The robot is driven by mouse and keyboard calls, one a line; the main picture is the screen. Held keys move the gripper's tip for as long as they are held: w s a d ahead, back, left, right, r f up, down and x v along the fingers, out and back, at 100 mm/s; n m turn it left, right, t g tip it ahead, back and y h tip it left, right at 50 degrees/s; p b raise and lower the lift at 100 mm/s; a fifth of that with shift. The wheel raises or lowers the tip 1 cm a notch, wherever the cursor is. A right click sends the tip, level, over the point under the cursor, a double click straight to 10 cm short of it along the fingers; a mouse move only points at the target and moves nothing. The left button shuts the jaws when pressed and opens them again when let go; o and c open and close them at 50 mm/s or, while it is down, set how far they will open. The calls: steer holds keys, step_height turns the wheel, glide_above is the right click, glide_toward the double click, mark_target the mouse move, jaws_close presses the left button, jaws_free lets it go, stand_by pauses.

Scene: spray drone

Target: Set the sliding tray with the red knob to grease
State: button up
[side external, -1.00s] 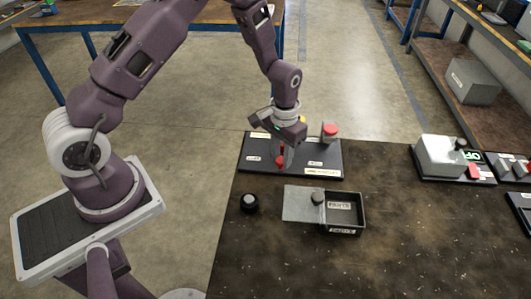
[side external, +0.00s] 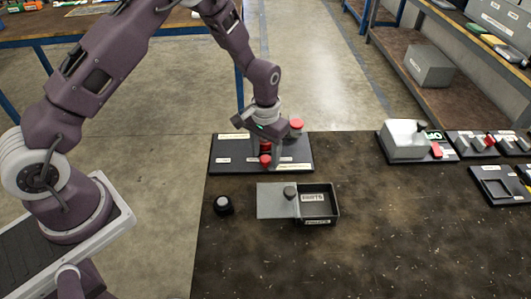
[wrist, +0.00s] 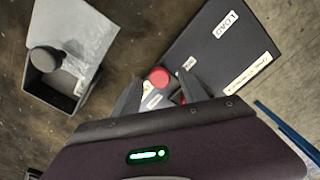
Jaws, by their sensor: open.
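A dark panel (side external: 225,147) with white labels stands near the table's far left edge. A red knob (side external: 265,160) is at its front middle. It also shows in the wrist view (wrist: 159,77), where the panel (wrist: 215,60) lies to its right. My gripper (side external: 265,152) is low over the panel, right at the red knob. In the wrist view my gripper (wrist: 160,88) is open, with its fingers on either side of the knob; contact cannot be told. Most labels are too small to read, and the gripper hides part of the panel.
A larger red button (side external: 296,125) rises behind the gripper. A grey box (side external: 320,203) with a dark-knobbed plate and a round black knob (side external: 223,205) sit in front. Table at front right is clear.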

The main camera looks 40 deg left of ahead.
step_height(320, 180, up, 7)
steer(key=shift+f, duration=0.1)
steer(key=s+r+t, duration=0.1)
steer(key=s+r, duration=0.3)
steer(key=r, duration=0.5)
steer(key=s+r+t, duration=0.1)
steer(key=s+r, duration=0.3)
steer(key=r, duration=0.5)
steer(key=s+r+t, duration=0.1)
steer(key=s+r, duration=0.1)
steer(key=s, duration=0.8)
steer(key=s+a+r+m+t, duration=0.1)
steer(key=s+r+t, duration=0.1)
steer(key=s, duration=0.7)
steer(key=shift+s+a+r+t, duration=0.3)
steer(key=shift+s+r, duration=0.05)
steer(key=shift+r, duration=0.35)
